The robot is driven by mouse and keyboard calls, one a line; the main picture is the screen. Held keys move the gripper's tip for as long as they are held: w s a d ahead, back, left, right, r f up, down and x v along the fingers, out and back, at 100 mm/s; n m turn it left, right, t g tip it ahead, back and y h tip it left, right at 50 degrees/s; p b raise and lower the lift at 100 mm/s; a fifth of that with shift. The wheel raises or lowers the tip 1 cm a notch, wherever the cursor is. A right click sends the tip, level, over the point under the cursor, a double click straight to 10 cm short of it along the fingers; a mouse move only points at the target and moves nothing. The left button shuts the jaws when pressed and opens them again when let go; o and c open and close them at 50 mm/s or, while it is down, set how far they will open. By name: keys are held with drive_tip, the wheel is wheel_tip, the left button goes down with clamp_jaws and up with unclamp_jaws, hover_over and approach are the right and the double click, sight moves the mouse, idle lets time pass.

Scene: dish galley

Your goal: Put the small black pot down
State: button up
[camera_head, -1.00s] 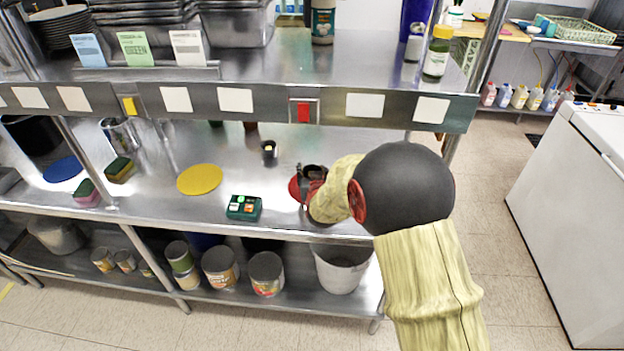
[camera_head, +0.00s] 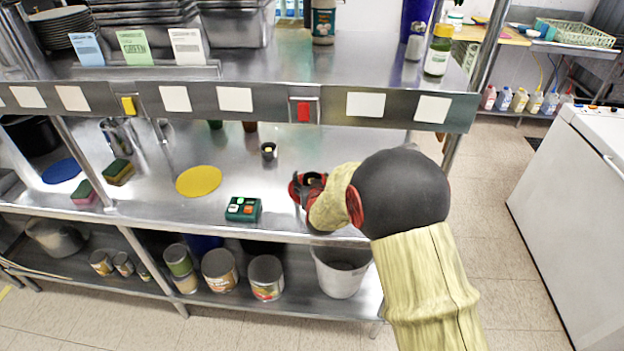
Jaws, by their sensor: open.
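The small black pot (camera_head: 268,151) stands upright on the steel middle shelf (camera_head: 225,150), behind and to the left of my gripper. Something small and pale yellow shows at its top. My gripper (camera_head: 303,187), with red and dark parts, is over the right part of the same shelf, apart from the pot. It is open. My arm hides part of the gripper, and the space between its fingers is hard to make out.
The upper shelf's front edge (camera_head: 240,99) hangs above. Shelf around the small pot is bare.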

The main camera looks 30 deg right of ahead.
drive_tip(key=shift+r, duration=0.25)
drive_tip(key=p+v, duration=0.3)
drive_tip(key=v, duration=0.8)
drive_tip(key=shift+s+a+r+p, duration=0.1)
drive_tip(key=shift+s+a+p, duration=0.05)
drive_tip(key=shift+s+p, duration=0.2)
drive_tip(key=s+a+r+n+g+y, duration=0.3)
drive_tip(key=s+a+r+y, duration=0.2)
drive_tip(key=s+a+r, duration=0.5)
drive_tip(key=s+a+r+g, duration=0.2)
drive_tip(key=s+r, duration=0.1)
drive_tip(key=s, duration=0.6)
drive_tip(key=s+a+r+n+g, duration=0.1)
drive_tip(key=s+a+r+g, duration=0.1)
drive_tip(key=s, duration=0.7)
drive_tip(key=shift+a+r+n, duration=0.3)
drive_tip(key=shift+a+r, duration=0.1)
drive_tip(key=shift+a, duration=0.1)
drive_tip(key=shift+c, duration=0.3)
